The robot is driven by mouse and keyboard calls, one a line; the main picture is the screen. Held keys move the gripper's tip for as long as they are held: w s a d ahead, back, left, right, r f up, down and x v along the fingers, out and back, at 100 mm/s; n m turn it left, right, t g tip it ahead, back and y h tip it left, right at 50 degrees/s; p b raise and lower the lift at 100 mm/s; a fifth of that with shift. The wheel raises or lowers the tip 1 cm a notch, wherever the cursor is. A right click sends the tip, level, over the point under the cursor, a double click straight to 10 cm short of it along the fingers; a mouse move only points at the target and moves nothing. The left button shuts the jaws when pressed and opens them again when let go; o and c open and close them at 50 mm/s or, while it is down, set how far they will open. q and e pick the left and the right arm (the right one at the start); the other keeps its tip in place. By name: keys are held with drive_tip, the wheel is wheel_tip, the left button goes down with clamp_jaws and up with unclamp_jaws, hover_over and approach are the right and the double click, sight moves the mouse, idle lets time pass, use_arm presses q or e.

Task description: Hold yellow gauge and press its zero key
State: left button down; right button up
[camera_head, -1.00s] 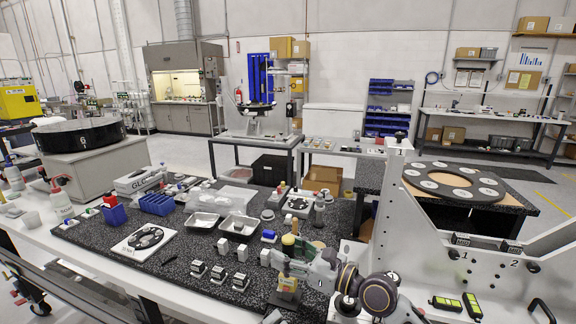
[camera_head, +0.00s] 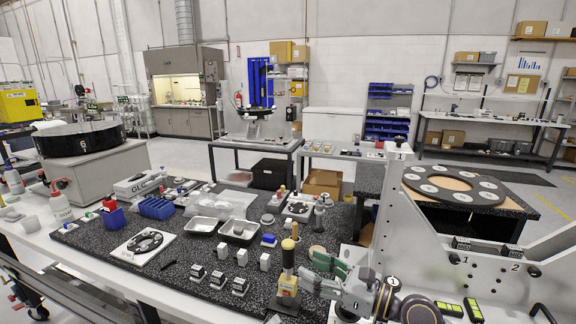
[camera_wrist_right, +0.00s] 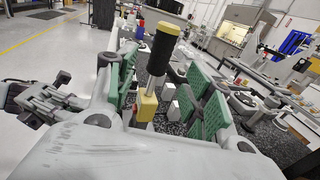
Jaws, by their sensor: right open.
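The yellow gauge (camera_head: 288,284) stands upright on a dark base near the front edge of the dark bench mat in the head view. A metal post rises from its body to a yellow and black top. My right gripper (camera_head: 307,267) is open just to its right, its green-padded fingers pointing at it. In the right wrist view, the gauge's yellow body (camera_wrist_right: 146,108) shows in the gap between the open green pads (camera_wrist_right: 163,95), nearer the left pad. Contact cannot be made out. The zero key cannot be made out. My left gripper is not seen.
Small white-and-black blocks (camera_head: 218,280) stand left of the gauge. Two metal trays (camera_head: 238,232) lie behind them. The large grey fixture (camera_head: 420,260) borders the right side.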

drive_tip(key=shift+v, duration=2.1)
